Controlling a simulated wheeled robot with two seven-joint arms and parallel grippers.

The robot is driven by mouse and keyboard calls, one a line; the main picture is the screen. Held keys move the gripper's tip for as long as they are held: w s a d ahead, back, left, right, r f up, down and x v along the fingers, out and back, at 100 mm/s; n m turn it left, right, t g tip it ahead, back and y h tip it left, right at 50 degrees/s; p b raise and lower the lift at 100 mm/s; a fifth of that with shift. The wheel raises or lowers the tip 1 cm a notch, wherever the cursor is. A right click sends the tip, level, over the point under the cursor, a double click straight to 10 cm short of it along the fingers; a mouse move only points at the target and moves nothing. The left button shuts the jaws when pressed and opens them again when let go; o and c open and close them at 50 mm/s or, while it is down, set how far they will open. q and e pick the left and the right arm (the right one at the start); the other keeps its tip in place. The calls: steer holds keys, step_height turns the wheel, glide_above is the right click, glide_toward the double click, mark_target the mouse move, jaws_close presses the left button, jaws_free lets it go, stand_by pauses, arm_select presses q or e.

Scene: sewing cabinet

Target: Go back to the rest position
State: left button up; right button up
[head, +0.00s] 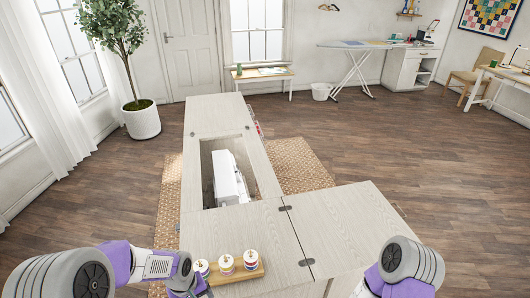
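My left arm comes in from the lower left, and my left gripper (192,291) is at the bottom edge beside the left end of a wooden spool holder. Its fingers are partly cut off, so I cannot tell whether it is open or shut. My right arm stands at the lower right, near the front edge of the cabinet's right leaf. Its gripper end is out of the frame. The pale wood sewing cabinet (215,115) is unfolded, with a white sewing machine (230,178) sitting down in its opening.
The wooden spool holder (240,277) carries three spools on the cabinet's near left part. The right leaf (345,220) is bare. A woven rug (300,165) lies under the cabinet. A potted tree (142,120), an ironing board (352,45) and a side desk (405,68) stand farther off.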

arm_select(q)
steer(key=s+d+f+m+h, duration=0.1)
steer(key=s+d+f+m, duration=0.1)
steer(key=s+d+f, duration=0.3)
steer(key=s+d+f+m+h, duration=0.1)
steer(key=s+d+f, duration=0.3)
steer(key=f, duration=0.8)
steer(key=shift+s+d+m+t+h, duration=0.3)
steer(key=shift+s+d+m+h, duration=0.1)
steer(key=shift+d+h, duration=0.25)
steer(key=shift+c, duration=0.3)
